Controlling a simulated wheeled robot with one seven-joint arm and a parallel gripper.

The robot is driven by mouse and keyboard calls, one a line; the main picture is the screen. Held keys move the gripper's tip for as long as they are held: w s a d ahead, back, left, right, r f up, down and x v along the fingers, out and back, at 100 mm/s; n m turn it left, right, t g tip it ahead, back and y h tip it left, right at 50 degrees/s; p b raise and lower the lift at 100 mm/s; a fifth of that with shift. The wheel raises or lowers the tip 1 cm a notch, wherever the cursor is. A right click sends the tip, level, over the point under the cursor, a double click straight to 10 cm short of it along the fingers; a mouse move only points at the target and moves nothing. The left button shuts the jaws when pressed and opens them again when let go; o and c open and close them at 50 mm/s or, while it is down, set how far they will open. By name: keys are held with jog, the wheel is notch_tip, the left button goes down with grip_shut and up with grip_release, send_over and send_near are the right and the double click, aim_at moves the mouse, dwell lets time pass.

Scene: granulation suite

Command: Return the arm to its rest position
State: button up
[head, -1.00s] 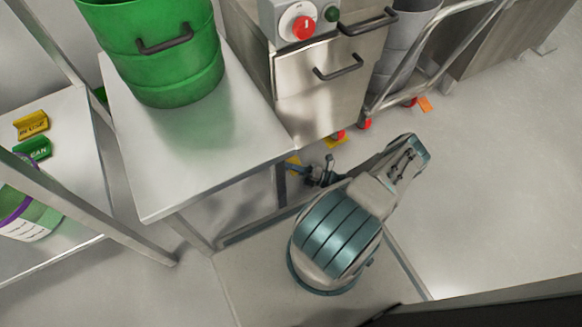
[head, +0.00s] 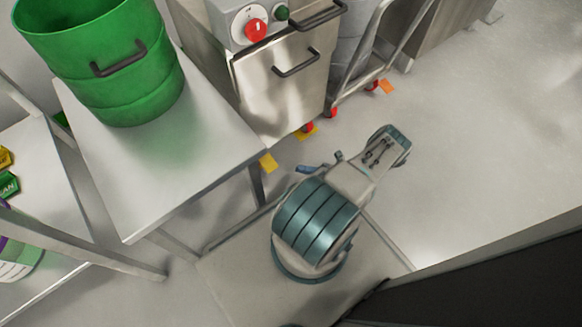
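My arm (head: 318,220) is folded in the lower middle of the head view, a grey and teal body with a forearm link reaching up and right over the floor. Small dark and blue parts that look like my gripper (head: 319,166) show just past the arm's far side, mostly hidden behind it. I cannot see whether its fingers are open or shut, or whether anything is between them. The parts appear over the floor, close to the steel table's right front leg.
A steel table (head: 150,190) with a green drum (head: 145,88) stands left of my arm. Behind are a steel cabinet (head: 285,95) with a red knob and a wheeled cart (head: 350,65). A shelf (head: 45,195) stands far left. Floor on the right is clear.

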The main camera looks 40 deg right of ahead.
jog(key=shift+s+d, duration=0.3)
jog(key=shift+r, duration=0.1)
dwell(0.3)
